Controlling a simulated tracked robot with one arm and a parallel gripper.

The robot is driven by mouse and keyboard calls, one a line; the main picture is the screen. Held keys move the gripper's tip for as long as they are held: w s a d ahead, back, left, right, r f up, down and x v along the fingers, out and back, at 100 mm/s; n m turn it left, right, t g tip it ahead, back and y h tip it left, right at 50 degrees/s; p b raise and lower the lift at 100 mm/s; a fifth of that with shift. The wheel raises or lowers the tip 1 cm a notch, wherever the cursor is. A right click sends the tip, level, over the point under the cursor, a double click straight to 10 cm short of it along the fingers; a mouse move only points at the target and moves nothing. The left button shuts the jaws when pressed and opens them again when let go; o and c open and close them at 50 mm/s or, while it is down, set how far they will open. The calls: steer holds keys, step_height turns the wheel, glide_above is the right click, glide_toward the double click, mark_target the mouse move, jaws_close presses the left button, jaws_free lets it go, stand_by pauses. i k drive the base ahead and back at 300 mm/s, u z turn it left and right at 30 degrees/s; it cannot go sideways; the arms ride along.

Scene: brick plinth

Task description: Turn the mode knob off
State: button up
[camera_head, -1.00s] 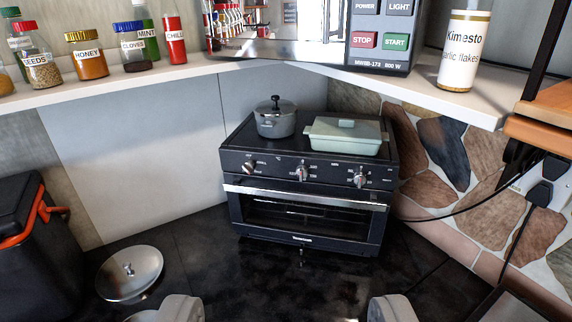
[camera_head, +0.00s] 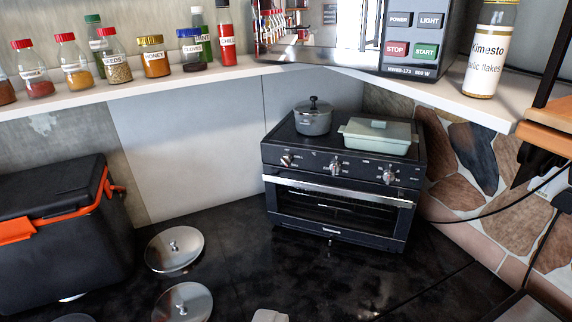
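A black toaster oven (camera_head: 338,218) with a glass door and silver handle stands on the dark counter, right of centre. Three knobs sit in a row on its front panel: a left knob (camera_head: 286,160), a middle knob (camera_head: 335,169) and a right knob (camera_head: 389,176). Their labels are too small to read, so I cannot tell which one is the mode knob. The oven door is shut. Only a pale tip of my gripper (camera_head: 270,315) shows at the bottom edge, well in front of the oven and apart from it. The rest of my gripper is out of view.
A grey pot (camera_head: 313,122) and a pale green lidded dish (camera_head: 378,138) stand on the oven. A shelf above holds spice jars and a microwave (camera_head: 408,40). A black and orange box (camera_head: 60,240) and metal lids (camera_head: 175,249) lie left. Cables run right.

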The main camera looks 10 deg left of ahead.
mark_target(287, 159)
steer(key=u, duration=0.05)
steer(key=k, duration=0.45)
steer(key=u, duration=0.75)
steer(key=i, duration=1.35)
steer(key=z, duration=0.4)
